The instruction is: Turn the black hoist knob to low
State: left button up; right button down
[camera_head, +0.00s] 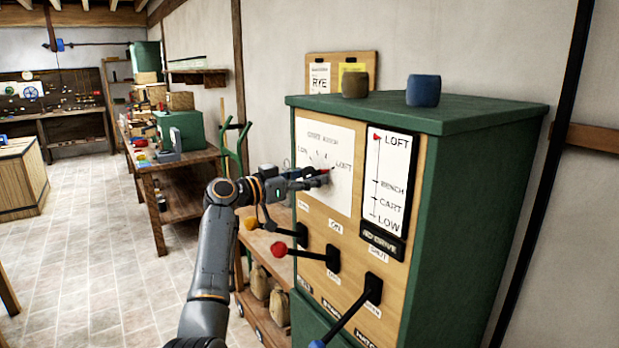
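A green cabinet (470,190) with a wooden front panel carries a white dial plate (335,200), with LOFT readable at its right and tick marks around the middle. My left gripper (322,180) is at the middle of this plate, where it covers most of the hoist knob. A small red tip shows beside the fingers and points right, towards LOFT. Whether the fingers are closed on the knob cannot be told. The upright gauge (387,180) reads LOFT, BENCH, CART, LOW from top to bottom, and its red marker (376,137) is at LOFT. My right gripper is out of view.
Below the dial, levers with yellow (251,223), red (279,249) and blue ends stick out from the panel, close under my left arm. Two cups, one brown (355,85) and one blue (423,91), stand on the cabinet top. Floor at the left is clear.

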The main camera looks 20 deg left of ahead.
pick_arm(q)
jog(key=c, duration=0.6)
